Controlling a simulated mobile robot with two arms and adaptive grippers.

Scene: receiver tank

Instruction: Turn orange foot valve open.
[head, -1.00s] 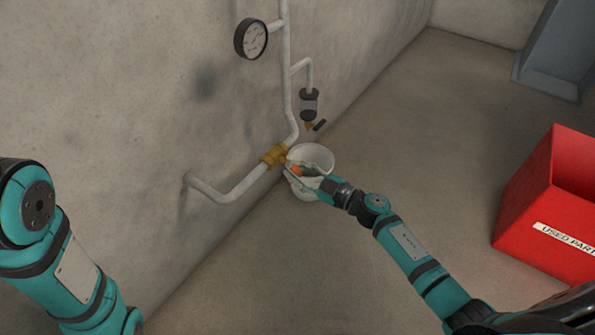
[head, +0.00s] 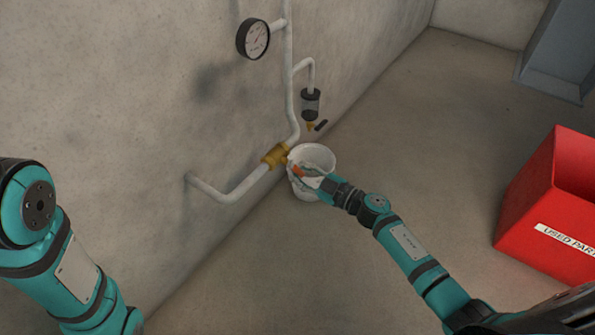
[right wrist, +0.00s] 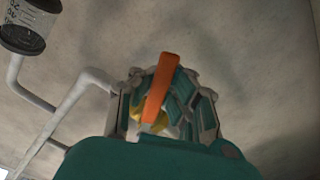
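The foot valve has a brass body (head: 273,157) on the white pipe low on the wall, with a short orange handle (head: 298,171) at its right side. In the right wrist view the orange handle (right wrist: 160,88) stands between the finger pads, and part of the brass (right wrist: 150,118) shows behind it. My right gripper (head: 308,178) is at the handle, and its pads lie close on both sides of it, seemingly shut on it. Contact is partly hidden. My left arm (head: 60,250) shows at the left edge; its gripper is out of view.
A white bucket (head: 325,155) stands on the floor just behind my right gripper. A gauge (head: 253,39) and a dark-capped filter bowl (head: 310,103) with a small black lever hang on the pipework above. A red used-parts bin (head: 525,200) stands at the right. Open floor lies between.

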